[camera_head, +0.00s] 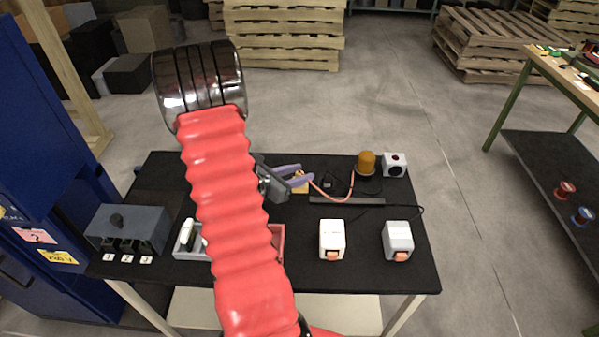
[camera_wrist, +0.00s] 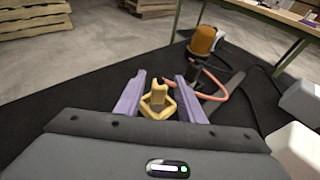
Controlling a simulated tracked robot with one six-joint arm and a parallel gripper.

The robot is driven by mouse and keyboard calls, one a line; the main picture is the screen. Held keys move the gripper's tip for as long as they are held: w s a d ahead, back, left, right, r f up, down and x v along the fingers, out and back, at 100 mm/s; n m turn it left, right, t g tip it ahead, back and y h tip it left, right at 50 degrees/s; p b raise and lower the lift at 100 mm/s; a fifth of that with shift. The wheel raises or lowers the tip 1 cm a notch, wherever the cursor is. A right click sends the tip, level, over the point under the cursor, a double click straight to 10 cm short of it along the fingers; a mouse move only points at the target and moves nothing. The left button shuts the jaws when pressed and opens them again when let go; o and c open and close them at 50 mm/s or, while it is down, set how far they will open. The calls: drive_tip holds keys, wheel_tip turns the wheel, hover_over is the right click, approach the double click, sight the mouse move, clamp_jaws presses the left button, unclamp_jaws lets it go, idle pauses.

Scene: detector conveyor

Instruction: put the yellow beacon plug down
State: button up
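The yellow beacon plug (camera_head: 300,188) is at the back middle of the black table. In the wrist view the yellow beacon plug (camera_wrist: 158,98) stands between the two purple fingers, with a gap on either side. My gripper (camera_head: 305,175) is open around it, and my gripper also shows in the wrist view (camera_wrist: 160,78). The plug seems to rest on the black mat. A reddish cord (camera_head: 342,194) runs from near the plug to the orange beacon (camera_head: 367,162), which also shows in the wrist view (camera_wrist: 204,40). My red arm hides part of the table.
A white box with a dark round face (camera_head: 395,165) stands beside the beacon. Two pale boxes with orange fronts (camera_head: 332,238) (camera_head: 398,239) stand at the front right. A grey switch box (camera_head: 130,228) and a tray (camera_head: 186,254) are at the left. A dark bar (camera_head: 347,201) lies behind the pale boxes.

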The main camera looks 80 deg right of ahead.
drive_tip(key=v, duration=1.1)
drive_tip(key=shift+w+a+r, duration=0.2)
drive_tip(key=shift+a, duration=0.1)
idle(0.4)
